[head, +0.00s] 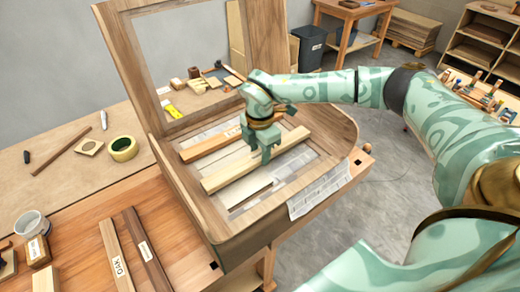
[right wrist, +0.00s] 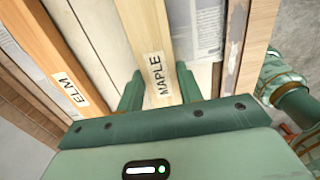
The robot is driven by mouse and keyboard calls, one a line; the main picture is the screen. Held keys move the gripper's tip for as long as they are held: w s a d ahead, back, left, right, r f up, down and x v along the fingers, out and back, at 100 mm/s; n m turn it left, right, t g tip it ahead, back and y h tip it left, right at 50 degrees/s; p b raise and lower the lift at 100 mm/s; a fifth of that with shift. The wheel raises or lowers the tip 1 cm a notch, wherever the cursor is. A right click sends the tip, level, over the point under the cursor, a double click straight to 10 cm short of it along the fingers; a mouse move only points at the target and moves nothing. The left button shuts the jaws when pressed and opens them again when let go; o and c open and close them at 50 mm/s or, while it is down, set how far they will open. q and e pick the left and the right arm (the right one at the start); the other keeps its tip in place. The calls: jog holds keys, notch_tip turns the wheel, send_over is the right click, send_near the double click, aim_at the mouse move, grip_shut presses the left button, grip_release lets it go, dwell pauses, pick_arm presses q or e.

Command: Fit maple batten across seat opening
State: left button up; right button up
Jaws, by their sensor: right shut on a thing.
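The pale maple batten (head: 226,177) lies lengthwise over the seat opening (head: 238,193) in the wooden seat frame (head: 335,128). My right gripper (head: 265,152) is shut on it near its middle. In the right wrist view, the batten (right wrist: 147,38) with its MAPLE label sits between the fingers of the right gripper (right wrist: 160,92). The elm batten (head: 203,147) lies roughly parallel behind it, and its ELM label shows in the right wrist view (right wrist: 70,90). I cannot tell whether the maple batten's ends touch the frame. My left gripper is not in view.
An oak batten (head: 113,250) and a dark batten (head: 147,250) lie on the front bench. A tall wooden back frame (head: 128,65) rises behind the seat. Newspaper (head: 318,190) hangs over the right edge. Yellow tape (head: 122,148) and a glass bowl (head: 31,224) are at left.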

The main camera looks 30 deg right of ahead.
jog(key=shift+f+b, duration=0.35)
jog(key=shift+f, duration=0.25)
dwell(0.7)
jog(key=o, duration=1.2)
jog(key=shift+c, duration=0.2)
notch_tip(320, 180, up, 16)
jog(key=p, duration=1.3)
jog(key=shift+s, duration=0.1)
